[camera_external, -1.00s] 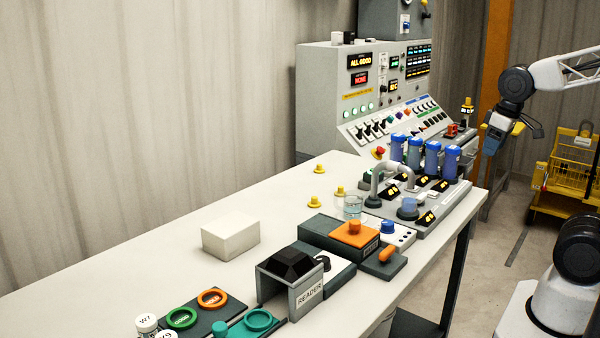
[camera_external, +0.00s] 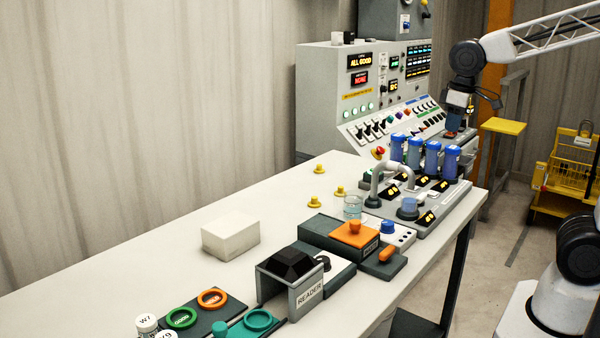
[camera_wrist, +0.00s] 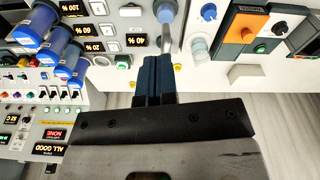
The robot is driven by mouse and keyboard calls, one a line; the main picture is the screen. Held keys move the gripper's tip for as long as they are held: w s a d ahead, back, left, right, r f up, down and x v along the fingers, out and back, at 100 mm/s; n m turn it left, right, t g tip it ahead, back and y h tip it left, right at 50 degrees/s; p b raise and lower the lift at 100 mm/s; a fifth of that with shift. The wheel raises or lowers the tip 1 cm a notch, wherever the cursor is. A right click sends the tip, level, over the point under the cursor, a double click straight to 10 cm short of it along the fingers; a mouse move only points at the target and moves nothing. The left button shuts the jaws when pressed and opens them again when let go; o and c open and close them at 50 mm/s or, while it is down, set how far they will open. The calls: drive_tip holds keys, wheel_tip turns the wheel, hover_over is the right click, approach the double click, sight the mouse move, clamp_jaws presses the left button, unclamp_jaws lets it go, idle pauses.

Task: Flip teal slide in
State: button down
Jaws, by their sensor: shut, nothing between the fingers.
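My gripper (camera_external: 453,131) hangs in front of the sloped control console, near its right end and above the far end of the bench. In the wrist view its dark blue fingers (camera_wrist: 156,72) are shut together with nothing between them. The sloped console panel (camera_external: 394,124) carries small coloured knobs and switches, too small to tell apart. A teal ring holder (camera_external: 259,320) with a teal knob (camera_external: 221,327) sits at the near end of the bench.
Several blue cylinders (camera_external: 432,157) and a grey curved pipe (camera_external: 385,168) stand close to my gripper. An orange-topped block (camera_external: 356,234), a black-topped reader (camera_external: 291,275) and a white box (camera_external: 231,238) sit on the bench. The bench's left part (camera_external: 150,268) is clear.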

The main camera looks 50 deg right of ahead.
drive_tip(key=w+a+n+g, duration=0.1)
drive_tip(key=w+a+n, duration=0.1)
drive_tip(key=w+a, duration=0.75)
drive_tip(key=w+a+n+g+h, duration=0.1)
drive_tip(key=w+a+n, duration=0.3)
drive_tip(key=a, duration=1)
drive_tip(key=w+a+n, duration=0.1)
drive_tip(key=w+a, duration=0.7)
drive_tip(key=a, duration=0.3)
drive_tip(key=s+a+f+n+h, duration=0.1)
drive_tip(key=a+f, duration=0.4)
drive_tip(key=a, duration=0.9)
drive_tip(key=s+a+f+n+h, duration=0.1)
drive_tip(key=a+f, duration=0.4)
drive_tip(key=a, duration=0.9)
drive_tip(key=s+a+f+n+h, duration=0.1)
drive_tip(key=s+a+f+n, duration=0.2)
drive_tip(key=a, duration=1.1)
drive_tip(key=shift+s+a+f+n+g, duration=0.3)
drive_tip(key=shift+f+n+g, duration=0.1)
drive_tip(key=shift+f, duration=0.7)
drive_tip(key=shift+d+f, duration=0.1)
drive_tip(key=shift+f, duration=0.05)
drive_tip(key=shift+x, duration=4.85)
